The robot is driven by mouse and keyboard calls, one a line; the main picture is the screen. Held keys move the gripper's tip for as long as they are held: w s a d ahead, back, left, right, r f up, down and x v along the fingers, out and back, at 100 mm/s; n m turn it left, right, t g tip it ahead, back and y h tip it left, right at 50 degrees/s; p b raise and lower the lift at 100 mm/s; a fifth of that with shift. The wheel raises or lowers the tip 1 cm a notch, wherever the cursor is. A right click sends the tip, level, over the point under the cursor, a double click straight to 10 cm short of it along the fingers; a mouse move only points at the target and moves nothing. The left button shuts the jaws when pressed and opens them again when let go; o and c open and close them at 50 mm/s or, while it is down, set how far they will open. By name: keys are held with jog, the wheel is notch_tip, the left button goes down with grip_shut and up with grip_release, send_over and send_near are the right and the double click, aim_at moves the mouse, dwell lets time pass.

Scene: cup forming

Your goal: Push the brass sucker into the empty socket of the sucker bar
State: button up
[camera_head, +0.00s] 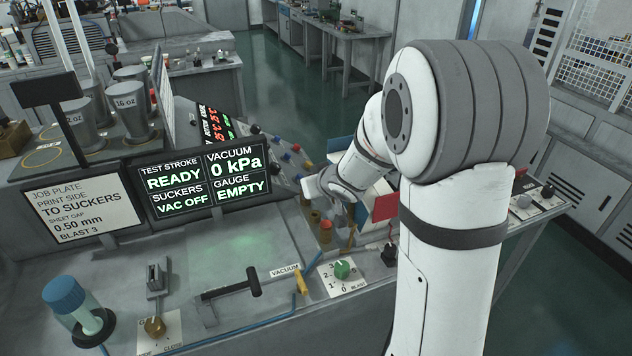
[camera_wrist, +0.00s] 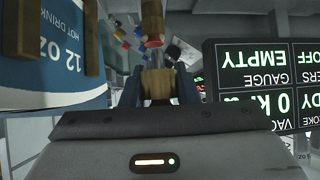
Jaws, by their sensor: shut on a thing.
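My gripper (camera_wrist: 158,92) is shut on the brass sucker (camera_wrist: 158,84), a short gold-coloured piece between its two dark blue fingers in the wrist view. Ahead of it, at the top of that view, stands another brass piece (camera_wrist: 152,22) with a reddish end; a gap seems to show between the two. In the head view my gripper is small and partly hidden by my own wrist, beside a brass post with a red top (camera_head: 326,229). The sucker bar and its empty socket cannot be made out clearly in either view.
A blue and white printed sheet (camera_wrist: 60,45) stands close on the left in the wrist view. The status display (camera_head: 205,180) reads vacuum 0 kPa, suckers vac off, gauge empty. A yellow-handled vacuum lever (camera_head: 300,282) and green knob (camera_head: 342,269) sit on the console front.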

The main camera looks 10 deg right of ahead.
jog(key=shift+f+b, duration=1.95)
jog(key=shift+f, duration=0.6)
jog(key=shift+f+b, duration=0.85)
jog(key=shift+f, duration=0.8)
jog(key=o, duration=1)
jog(key=shift+o, duration=0.2)
jog(key=p+v, duration=0.1)
jog(key=v, duration=0.5)
jog(key=shift+s+r+p, duration=0.2)
jog(key=shift+r+p, duration=0.1)
jog(key=shift+p, duration=0.05)
jog(key=shift+s+d+r, duration=0.15)
jog(key=shift+s+r, duration=0.15)
jog(key=shift+s, duration=0.25)
jog(key=shift+f, duration=0.1)
